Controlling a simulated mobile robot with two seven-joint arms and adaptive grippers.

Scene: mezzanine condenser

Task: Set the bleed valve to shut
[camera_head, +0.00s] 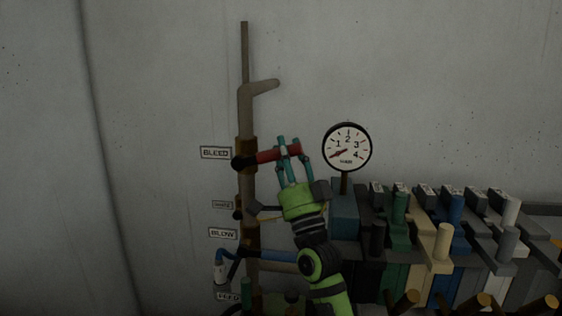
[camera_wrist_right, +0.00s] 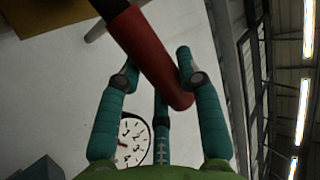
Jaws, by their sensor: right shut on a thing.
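The bleed valve has a red lever (camera_head: 266,156) next to the "BLEED" label (camera_head: 216,153) on the vertical pipe (camera_head: 247,185). The lever points right from a dark hub (camera_head: 242,161), close to level with its free end slightly higher. My right gripper (camera_head: 290,150) comes from below, with its teal fingers around the lever's outer end. In the right wrist view, the gripper (camera_wrist_right: 157,66) has the red lever (camera_wrist_right: 148,52) running between its fingers, the end sticking out past them. My left gripper is not in view.
Below are a lever (camera_head: 265,208) by a small label, a blue lever (camera_head: 228,255) near the "BLOW" label (camera_head: 223,233), and a lower, partly hidden label. A round gauge (camera_head: 347,147) stands close right, its needle low. A bank of coloured levers (camera_head: 440,245) fills the lower right.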

